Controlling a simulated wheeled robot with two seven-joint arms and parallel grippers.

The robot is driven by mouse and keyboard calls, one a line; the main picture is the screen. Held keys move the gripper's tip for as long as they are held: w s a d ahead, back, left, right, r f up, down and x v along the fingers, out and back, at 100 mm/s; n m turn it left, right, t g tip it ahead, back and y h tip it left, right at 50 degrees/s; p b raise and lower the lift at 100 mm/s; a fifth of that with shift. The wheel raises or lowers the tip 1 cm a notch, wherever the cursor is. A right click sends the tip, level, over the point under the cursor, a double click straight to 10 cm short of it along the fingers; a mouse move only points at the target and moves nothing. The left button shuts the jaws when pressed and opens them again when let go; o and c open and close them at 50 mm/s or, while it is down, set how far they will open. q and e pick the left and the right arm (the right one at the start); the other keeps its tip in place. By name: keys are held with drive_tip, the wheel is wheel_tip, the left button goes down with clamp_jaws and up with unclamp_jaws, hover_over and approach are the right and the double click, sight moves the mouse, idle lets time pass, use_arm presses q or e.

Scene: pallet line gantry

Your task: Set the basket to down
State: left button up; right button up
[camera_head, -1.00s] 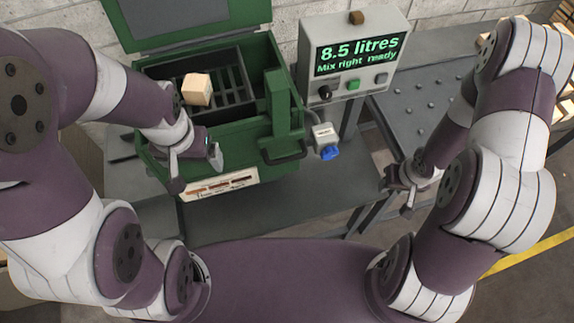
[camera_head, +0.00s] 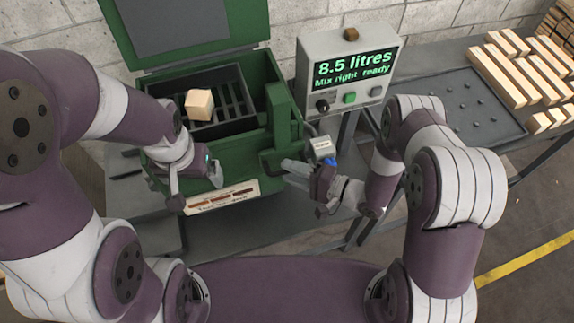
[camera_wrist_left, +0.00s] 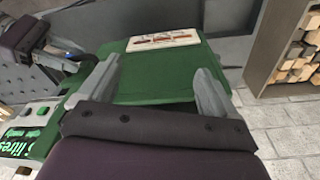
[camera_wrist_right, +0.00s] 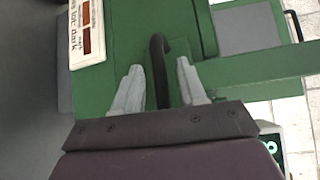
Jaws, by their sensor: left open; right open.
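The black slotted basket (camera_head: 238,108) sits inside the green tank (camera_head: 268,95), with a pale wooden block (camera_head: 199,104) on it. A dark bar handle (camera_head: 267,163) is at the tank's front right. My right gripper (camera_head: 303,187) is open at this handle. In the right wrist view the dark handle (camera_wrist_right: 158,62) stands between the open fingers (camera_wrist_right: 160,75), with no clear grip on it. My left gripper (camera_head: 197,188) is open and empty by the tank's front left. In the left wrist view its fingers (camera_wrist_left: 155,78) are apart over the green front.
A grey control box (camera_head: 350,75) reads "8.5 litres, Mix right ready". A small white-and-blue part (camera_head: 321,148) is below it, close to my right gripper. Wooden bars (camera_head: 500,75) lie at the right beside a dark studded tray (camera_head: 460,100). A labelled plate (camera_head: 222,197) is on the tank's front.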

drive_tip(key=shift+x, duration=0.8)
drive_tip(key=shift+w, duration=0.1)
clamp_jaws()
wheel_tip(320, 180, down, 13)
drive_tip(key=b, duration=1.1)
drive_tip(key=shift+f, duration=0.25)
unclamp_jaws()
drive_tip(key=shift+f, duration=0.1)
drive_tip(key=shift+d, duration=0.1)
